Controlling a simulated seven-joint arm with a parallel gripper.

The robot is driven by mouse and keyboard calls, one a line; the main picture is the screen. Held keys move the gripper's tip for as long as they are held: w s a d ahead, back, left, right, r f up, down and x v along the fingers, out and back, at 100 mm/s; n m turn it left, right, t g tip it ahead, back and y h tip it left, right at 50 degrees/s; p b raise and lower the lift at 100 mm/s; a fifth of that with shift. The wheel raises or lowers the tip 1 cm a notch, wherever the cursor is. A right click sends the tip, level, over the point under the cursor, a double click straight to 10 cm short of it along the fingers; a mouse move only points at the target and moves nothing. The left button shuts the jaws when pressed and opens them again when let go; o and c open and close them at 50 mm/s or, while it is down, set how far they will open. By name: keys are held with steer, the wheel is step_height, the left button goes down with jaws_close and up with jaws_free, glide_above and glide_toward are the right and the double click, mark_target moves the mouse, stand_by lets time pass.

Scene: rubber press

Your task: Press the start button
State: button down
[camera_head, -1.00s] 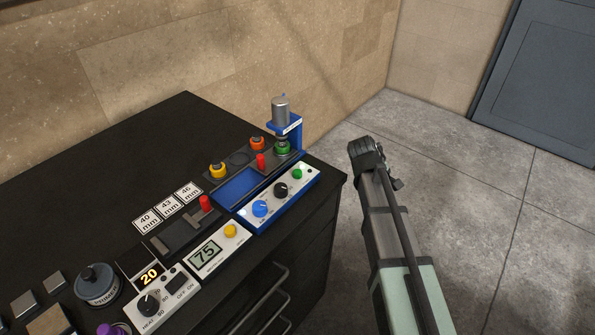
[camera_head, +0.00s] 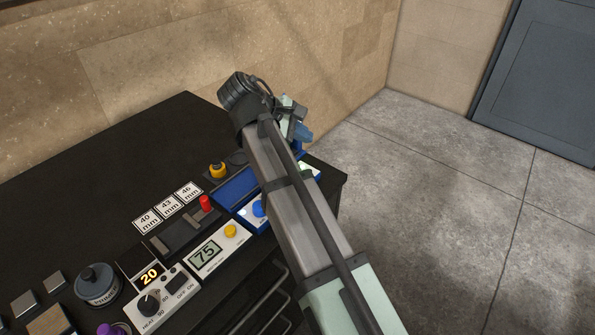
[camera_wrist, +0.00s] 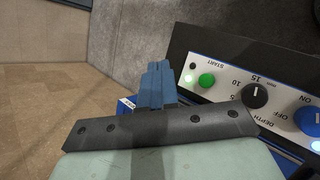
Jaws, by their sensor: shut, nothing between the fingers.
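The green start button (camera_wrist: 206,80) sits on a white-topped control panel (camera_wrist: 226,84) with the word START beside it in the wrist view. A small glowing lamp (camera_wrist: 190,78) is next to it. My gripper's blue fingers (camera_wrist: 158,78) are shut and empty, to the left of the button and apart from it in the picture. In the head view my gripper (camera_head: 303,134) is over the right end of the table, and my arm covers most of the panel and the press. I cannot tell how high the fingertips are above the panel.
A black depth dial (camera_wrist: 254,95) and a blue knob (camera_wrist: 308,119) share the panel. A yellow-topped piece (camera_head: 217,170), a red handle (camera_head: 205,203) and a display reading 75 (camera_head: 206,254) stand further left on the black table (camera_head: 110,175). Open floor (camera_head: 420,190) lies right.

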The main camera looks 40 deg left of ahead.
steer(key=shift+s+f+v, duration=0.1)
steer(key=shift+v, duration=0.6)
steer(key=shift+s+f+v, duration=0.15)
steer(key=shift+v, duration=0.6)
steer(key=shift+f, duration=4.4)
steer(key=shift+f, duration=0.2)
steer(key=shift+f, duration=0.25)
steer(key=shift+f, duration=0.8)
steer(key=shift+r, duration=1.4)
